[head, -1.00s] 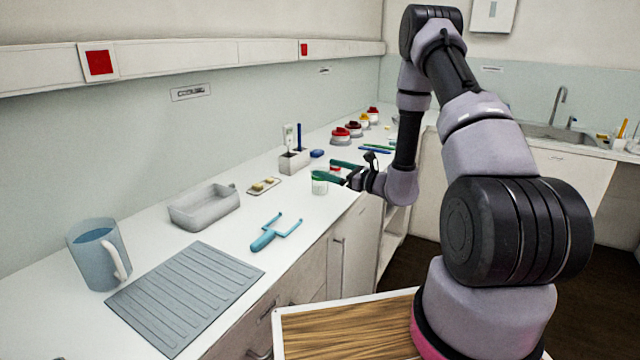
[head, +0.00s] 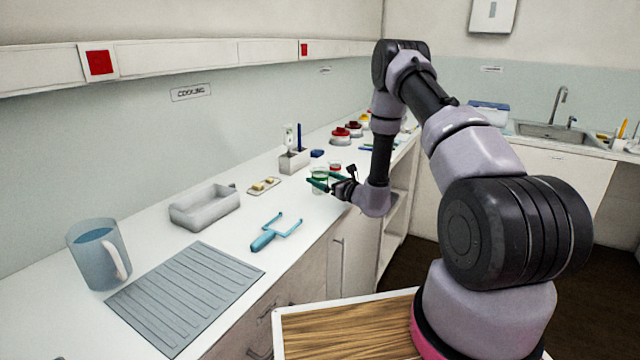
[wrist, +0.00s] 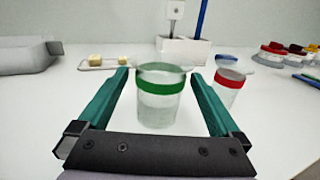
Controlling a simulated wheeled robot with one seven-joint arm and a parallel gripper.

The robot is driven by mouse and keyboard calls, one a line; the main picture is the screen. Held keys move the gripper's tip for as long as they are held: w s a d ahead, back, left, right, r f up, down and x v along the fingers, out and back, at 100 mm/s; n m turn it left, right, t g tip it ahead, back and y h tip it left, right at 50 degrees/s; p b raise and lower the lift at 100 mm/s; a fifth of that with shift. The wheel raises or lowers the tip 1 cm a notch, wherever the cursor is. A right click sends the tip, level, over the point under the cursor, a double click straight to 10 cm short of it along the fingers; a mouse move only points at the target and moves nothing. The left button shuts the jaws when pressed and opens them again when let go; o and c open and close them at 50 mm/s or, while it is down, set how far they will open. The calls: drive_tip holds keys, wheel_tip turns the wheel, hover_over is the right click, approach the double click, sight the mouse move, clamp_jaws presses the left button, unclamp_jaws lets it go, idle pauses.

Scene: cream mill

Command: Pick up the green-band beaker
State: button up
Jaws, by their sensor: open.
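The green-band beaker (wrist: 160,104) is a clear, upright beaker with a green band near its top. In the wrist view it stands on the white counter between the two teal fingers of my gripper (wrist: 160,95). A gap shows on each side of it, so the fingers look apart from the glass. In the head view the beaker (head: 319,185) stands near the counter's front edge, partly covered by my open gripper (head: 318,182).
A red-band beaker (wrist: 227,86) stands close outside the right finger. A white holder (wrist: 184,50) stands behind, and a small tray with yellowish pieces (wrist: 97,63) lies at the back left. Red-topped and yellow-topped items (wrist: 272,54) are farther right.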

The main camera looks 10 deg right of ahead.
drive_tip(key=shift+x, duration=0.95)
drive_tip(key=shift+c, duration=0.3)
drive_tip(key=c, duration=1.4)
